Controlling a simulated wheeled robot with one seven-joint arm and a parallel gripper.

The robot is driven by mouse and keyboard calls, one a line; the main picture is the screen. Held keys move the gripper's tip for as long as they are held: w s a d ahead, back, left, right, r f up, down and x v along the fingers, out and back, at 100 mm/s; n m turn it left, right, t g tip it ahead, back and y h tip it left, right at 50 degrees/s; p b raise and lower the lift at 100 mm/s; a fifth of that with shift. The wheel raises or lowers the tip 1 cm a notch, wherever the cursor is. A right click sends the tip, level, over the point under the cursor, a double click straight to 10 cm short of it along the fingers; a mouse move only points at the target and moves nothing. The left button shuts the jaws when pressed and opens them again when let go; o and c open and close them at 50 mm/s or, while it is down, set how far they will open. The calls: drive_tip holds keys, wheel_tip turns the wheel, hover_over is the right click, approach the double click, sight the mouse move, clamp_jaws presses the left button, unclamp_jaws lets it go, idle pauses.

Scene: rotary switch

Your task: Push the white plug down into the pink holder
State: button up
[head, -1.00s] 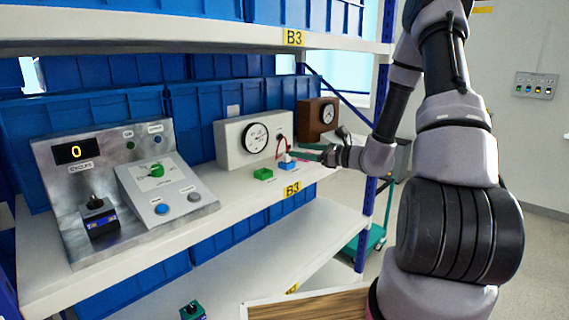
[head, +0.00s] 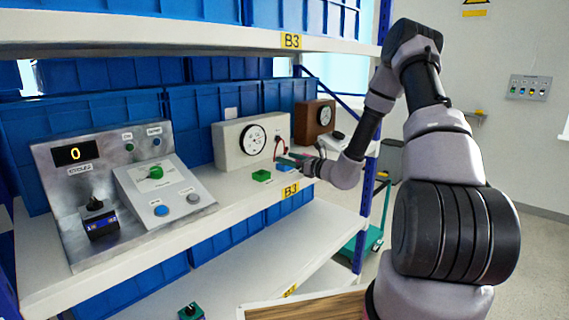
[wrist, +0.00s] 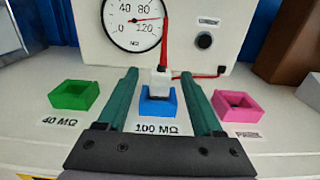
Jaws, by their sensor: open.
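The white plug (wrist: 161,82) stands in the blue holder (wrist: 157,108) marked 100 MΩ, with a red probe-like piece and a red lead at its top. The pink holder (wrist: 238,108) is to the right in the wrist view and looks empty. My gripper (wrist: 160,76) is open, one green finger on each side of the plug, with gaps showing. I cannot tell the exact depth of the fingertips against the plug. In the head view my gripper (head: 290,161) is over the blue holder (head: 284,168); the pink holder is hidden there.
An empty green holder (wrist: 75,96) marked 40 MΩ sits left. A white meter box (wrist: 105,55) with a dial stands close behind, the lead running to it. A brown box (head: 314,121) stands at the right. A metal control panel (head: 120,190) is far left on the shelf.

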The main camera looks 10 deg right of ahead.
drive_tip(key=shift+x, duration=1)
clamp_jaws()
drive_tip(key=shift+r, duration=0.1)
